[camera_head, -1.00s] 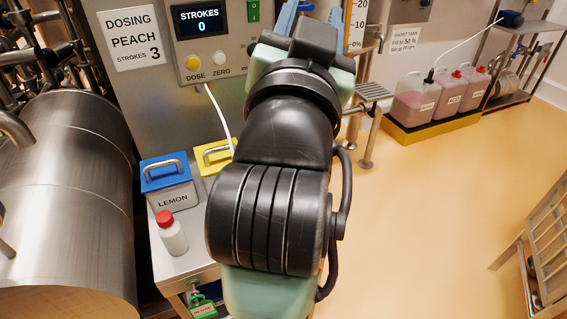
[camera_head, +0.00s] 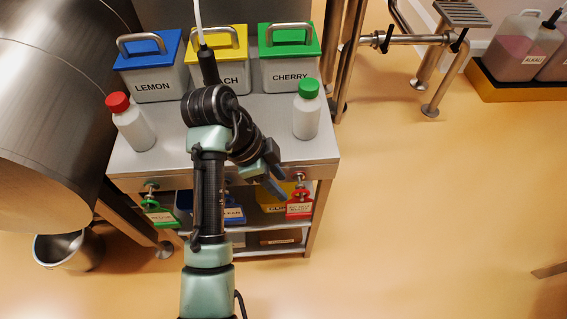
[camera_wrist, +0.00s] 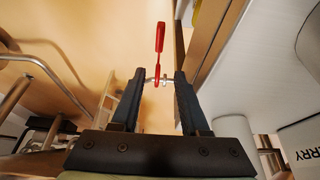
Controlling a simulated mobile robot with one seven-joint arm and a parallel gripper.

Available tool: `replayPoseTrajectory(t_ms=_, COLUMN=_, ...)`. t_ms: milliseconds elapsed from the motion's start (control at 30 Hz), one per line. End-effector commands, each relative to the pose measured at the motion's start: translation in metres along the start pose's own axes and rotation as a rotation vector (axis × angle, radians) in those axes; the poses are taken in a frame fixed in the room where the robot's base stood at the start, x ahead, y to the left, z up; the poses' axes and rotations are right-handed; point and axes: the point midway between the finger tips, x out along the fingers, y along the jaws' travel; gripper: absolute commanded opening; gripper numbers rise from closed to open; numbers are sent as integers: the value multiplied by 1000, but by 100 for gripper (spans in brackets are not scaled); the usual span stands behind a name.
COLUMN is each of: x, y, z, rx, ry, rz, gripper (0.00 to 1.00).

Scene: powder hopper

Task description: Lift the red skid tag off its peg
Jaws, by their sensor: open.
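The red skid tag (camera_head: 299,206) hangs from a small metal peg (camera_head: 300,190) at the right end of the cart's front edge. In the wrist view the red tag (camera_wrist: 159,38) appears nearly edge-on, and the silver peg (camera_wrist: 152,80) shows between the fingertips. My gripper (camera_head: 280,186) is just left of the tag's upper part in the head view. In the wrist view my gripper (camera_wrist: 159,76) is open, with one finger on each side of the tag's narrow end. I cannot tell whether either finger touches it.
A green tag (camera_head: 160,216) and a blue tag (camera_head: 234,213) hang along the same edge. A green-capped bottle (camera_head: 306,112), a red-capped bottle (camera_head: 132,124) and lidded LEMON (camera_head: 155,80), yellow (camera_head: 218,62) and CHERRY (camera_head: 288,72) boxes stand on the cart top. Floor right of the cart is clear.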

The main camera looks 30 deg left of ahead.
Motion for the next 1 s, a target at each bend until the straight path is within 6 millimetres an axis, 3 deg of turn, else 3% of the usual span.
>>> replayPoseTrajectory(t_ms=800, x=111, y=0, z=1, rx=-2, ry=-1, rz=-1, gripper=45)
replayPoseTrajectory(t_ms=1000, x=125, y=-1, z=0, rx=-2, ry=-1, rz=-4, gripper=45)
